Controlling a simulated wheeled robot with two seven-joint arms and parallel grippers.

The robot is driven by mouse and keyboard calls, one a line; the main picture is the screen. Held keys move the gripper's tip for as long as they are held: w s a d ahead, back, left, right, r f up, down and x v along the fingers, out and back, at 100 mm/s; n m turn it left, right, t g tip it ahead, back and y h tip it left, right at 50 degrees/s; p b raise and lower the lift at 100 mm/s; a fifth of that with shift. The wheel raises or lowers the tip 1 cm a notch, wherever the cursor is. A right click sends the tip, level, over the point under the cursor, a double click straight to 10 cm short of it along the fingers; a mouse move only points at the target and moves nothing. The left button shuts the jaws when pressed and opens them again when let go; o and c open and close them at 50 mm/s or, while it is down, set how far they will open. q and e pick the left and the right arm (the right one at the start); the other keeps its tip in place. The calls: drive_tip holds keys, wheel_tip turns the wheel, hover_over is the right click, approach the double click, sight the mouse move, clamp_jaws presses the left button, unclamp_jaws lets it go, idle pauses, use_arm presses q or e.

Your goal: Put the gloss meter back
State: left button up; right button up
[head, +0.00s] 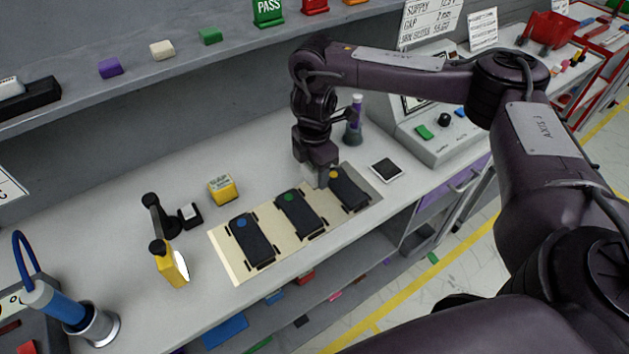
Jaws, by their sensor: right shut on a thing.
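My right gripper (316,180) points down over the right end of the pale fixture board (226,263). It is shut on a small pale grey thing (311,177), which appears to be the gloss meter; the fingers hide most of it. The held thing is beside the dark module with a yellow dot (350,190); I cannot tell if they touch. A dark square pad with a pale outline (386,171) lies on the bench to the right of the board. My left gripper is not in view.
Two more dark modules, with a green dot (300,214) and a blue dot (251,240), lie on the board. A yellow labelled block (223,189), a black-and-yellow stand (170,262), a purple bottle (354,122) and a console (445,135) stand around. Bench behind the board is mostly clear.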

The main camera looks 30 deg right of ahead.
sight(314, 180)
drive_tip(key=shift+f, duration=1.75)
drive_tip(key=shift+f, duration=0.1)
drive_tip(key=o, duration=1.1)
drive_tip(key=shift+o, duration=0.2)
